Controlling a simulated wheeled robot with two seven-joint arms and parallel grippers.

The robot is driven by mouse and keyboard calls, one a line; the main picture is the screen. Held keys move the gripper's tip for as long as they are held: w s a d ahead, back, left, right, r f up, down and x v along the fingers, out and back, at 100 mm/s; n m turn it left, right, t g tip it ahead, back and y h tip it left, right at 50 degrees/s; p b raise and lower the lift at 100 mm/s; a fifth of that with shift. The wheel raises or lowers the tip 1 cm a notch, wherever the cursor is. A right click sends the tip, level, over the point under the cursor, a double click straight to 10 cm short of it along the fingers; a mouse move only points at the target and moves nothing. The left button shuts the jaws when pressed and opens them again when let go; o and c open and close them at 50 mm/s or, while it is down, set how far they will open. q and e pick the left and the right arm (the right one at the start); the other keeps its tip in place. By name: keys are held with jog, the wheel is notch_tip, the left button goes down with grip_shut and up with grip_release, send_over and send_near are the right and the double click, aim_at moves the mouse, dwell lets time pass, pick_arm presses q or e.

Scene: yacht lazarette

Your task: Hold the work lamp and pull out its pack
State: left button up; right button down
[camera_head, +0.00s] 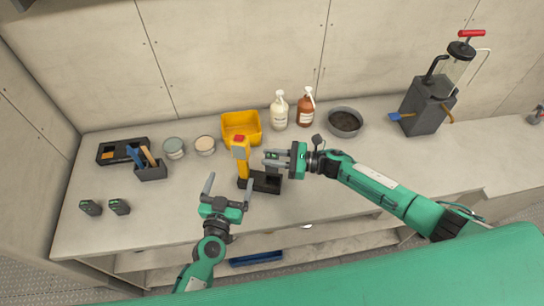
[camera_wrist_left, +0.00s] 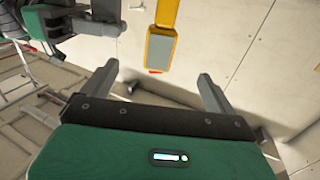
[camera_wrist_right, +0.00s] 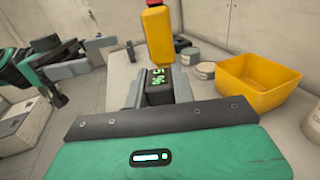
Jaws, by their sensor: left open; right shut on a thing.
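The work lamp (camera_head: 241,160) stands upright on the bench, yellow with a grey panel, a red top and a black foot (camera_head: 260,183). It also shows in the left wrist view (camera_wrist_left: 161,45) and the right wrist view (camera_wrist_right: 158,35). A dark pack (camera_wrist_right: 158,88) with lit green digits is at the lamp's foot. My right gripper (camera_head: 270,161) is shut on the pack from the right; whether the pack is still seated is unclear. My left gripper (camera_head: 229,181) is open and empty, in front of the lamp and apart from it.
A yellow bin (camera_head: 241,127) stands behind the lamp, with two tubs (camera_head: 205,145) and a tool holder (camera_head: 150,172) to the left. Two dark green-marked blocks (camera_head: 119,206) lie front left. Bottles (camera_head: 279,112), a bowl (camera_head: 345,121) and a pump canister (camera_head: 428,105) stand right.

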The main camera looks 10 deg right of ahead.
pick_arm(q)
jog(key=shift+s+a+r+p, duration=0.2)
jog(key=shift+s+a, duration=0.1)
jog(key=shift+s, duration=0.45)
jog(key=shift+s+a+r+p, duration=0.15)
jog(key=shift+s+a+r, duration=0.1)
jog(key=shift+s, duration=0.45)
jog(key=shift+s+a+r+p, duration=0.2)
jog(key=shift+s+a, duration=0.1)
jog(key=shift+s, duration=0.45)
pick_arm(e)
jog(key=shift+r, duration=0.65)
